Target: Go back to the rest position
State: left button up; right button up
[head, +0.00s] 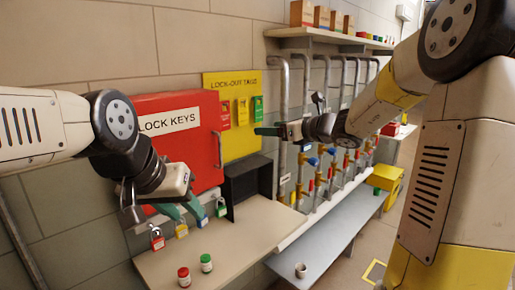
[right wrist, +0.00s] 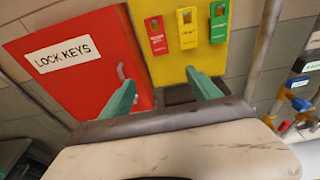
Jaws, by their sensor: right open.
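My left gripper (head: 183,209) hangs low in front of the red lock-keys cabinet (head: 205,145), above the shelf. Its two green fingers are apart with nothing seen between them. My right gripper (head: 268,131) reaches leftward in the head view, in front of the pipes. In the right wrist view its green fingers (right wrist: 162,82) are wide apart and empty, facing the cabinet (right wrist: 75,55) and the yellow lock-out tag board (right wrist: 178,42).
Pipes with valves (head: 328,150) line the wall above a grey bench (head: 335,240).

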jog(key=s+a+f+n+g+h, duration=0.2)
jog(key=s+n+g, duration=0.3)
jog(key=s+n, duration=1.3)
jog(key=s+d+f+n+h, duration=0.5)
jog(key=s+d+n+h, duration=0.2)
jog(key=s+d+n, duration=0.2)
jog(key=s+d, duration=0.2)
jog(key=s, duration=0.2)
jog(key=shift+d+f, duration=0.15)
jog(key=shift+d, duration=0.1)
jog(key=shift+s, duration=0.1)
